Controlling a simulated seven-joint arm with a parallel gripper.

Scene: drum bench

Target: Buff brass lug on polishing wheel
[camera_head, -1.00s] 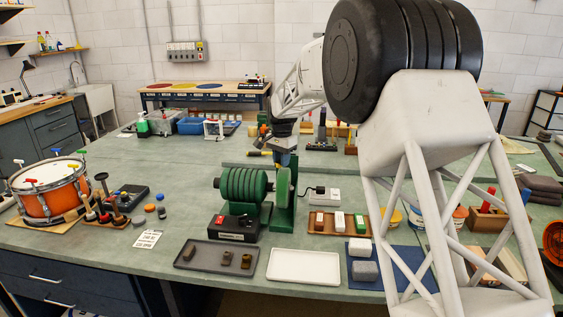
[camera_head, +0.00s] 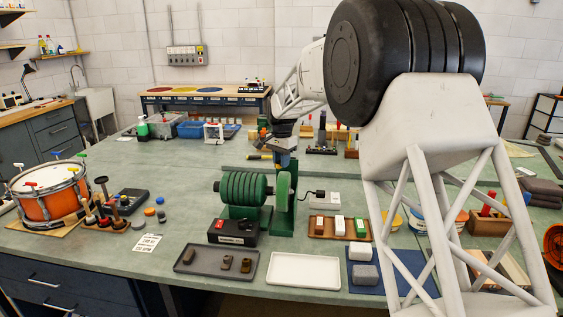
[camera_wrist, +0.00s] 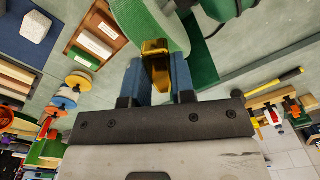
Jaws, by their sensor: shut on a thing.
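A brass lug (camera_wrist: 156,66) is held between the blue fingers of my gripper (camera_wrist: 158,78) in the wrist view. The lug's far end is at the edge of the green polishing wheel (camera_wrist: 147,18); I cannot tell whether they touch. In the head view my gripper (camera_head: 285,158) is just above the upright wheel disc (camera_head: 284,188), and the held lug is too small to make out. Several dull brown lugs (camera_head: 227,263) lie in the dark grey tray (camera_head: 205,270). The white tray (camera_head: 303,270) is empty.
The green ribbed motor (camera_head: 242,188) stands left of the wheel, behind a black switch box (camera_head: 232,232) with a red button. A wooden rack of compound bars (camera_head: 339,228) is to the right. A drum (camera_head: 47,194) and mallets (camera_head: 103,205) are at left.

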